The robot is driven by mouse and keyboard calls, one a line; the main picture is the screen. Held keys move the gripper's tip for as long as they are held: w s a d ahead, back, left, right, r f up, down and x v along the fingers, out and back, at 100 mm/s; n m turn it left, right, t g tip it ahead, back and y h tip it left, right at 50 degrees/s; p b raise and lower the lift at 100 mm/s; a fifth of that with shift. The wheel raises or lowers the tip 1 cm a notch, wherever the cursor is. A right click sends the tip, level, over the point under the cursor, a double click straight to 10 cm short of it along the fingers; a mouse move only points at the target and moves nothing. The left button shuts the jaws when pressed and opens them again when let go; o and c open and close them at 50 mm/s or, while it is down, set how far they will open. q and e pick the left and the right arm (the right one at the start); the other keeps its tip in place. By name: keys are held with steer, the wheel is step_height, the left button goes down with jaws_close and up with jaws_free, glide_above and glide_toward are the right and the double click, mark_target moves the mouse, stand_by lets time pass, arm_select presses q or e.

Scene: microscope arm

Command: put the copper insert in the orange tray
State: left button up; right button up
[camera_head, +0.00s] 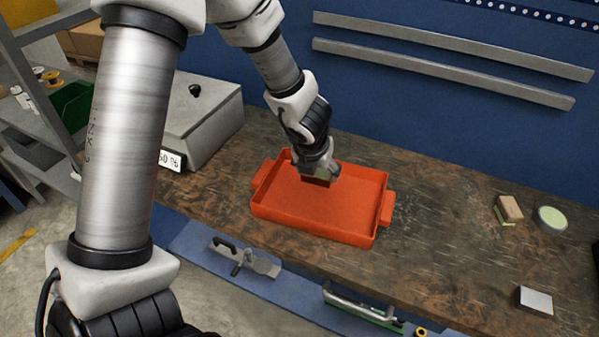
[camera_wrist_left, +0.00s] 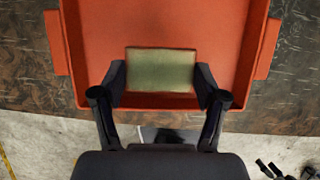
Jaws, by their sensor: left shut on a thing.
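The orange tray (camera_head: 318,208) lies on the dark wooden bench, with a handle at each short side. My left gripper (camera_head: 320,172) is over the back part of the tray. It is shut on a rectangular block, which I take as the copper insert (camera_head: 318,179). In the left wrist view the insert (camera_wrist_left: 160,70) shows an olive-tan top with brownish edges, gripped at both short sides by the left fingers (camera_wrist_left: 160,85). The tray floor (camera_wrist_left: 160,25) shows beyond it. How high the insert is above the floor I cannot tell. My right gripper is not in view.
A grey box (camera_head: 205,115) with a label stands left of the tray. A small tan block (camera_head: 509,207), a round pale-green-topped tin (camera_head: 551,218) and a silver block (camera_head: 535,300) lie at the right. Bench right of the tray is mostly clear. A blue wall stands behind.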

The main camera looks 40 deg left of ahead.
arm_select(q)
steer(key=b, duration=0.4)
glide_above(319, 205)
steer(key=s, duration=0.2)
steer(key=f, duration=0.3)
steer(key=d+f, duration=0.1)
steer(key=f, duration=0.1)
steer(key=shift+w, duration=0.2)
steer(key=f+b, duration=0.1)
steer(key=f, duration=0.1)
steer(key=a+f, duration=0.1)
steer(key=f, duration=0.1)
steer(key=shift+w+f+b, duration=0.1)
steer(key=shift+w+b, duration=0.1)
steer(key=shift+b, duration=0.2)
steer(key=shift+f, duration=0.15)
steer(key=shift+d+r, duration=0.2)
steer(key=shift+d, duration=0.05)
steer(key=shift+f, duration=0.2)
steer(key=o, duration=1.7)
steer(key=shift+s, duration=0.1)
steer(key=shift+o, duration=0.3)
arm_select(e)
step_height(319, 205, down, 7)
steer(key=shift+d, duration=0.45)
arm_select(q)
steer(key=shift+r, duration=0.1)
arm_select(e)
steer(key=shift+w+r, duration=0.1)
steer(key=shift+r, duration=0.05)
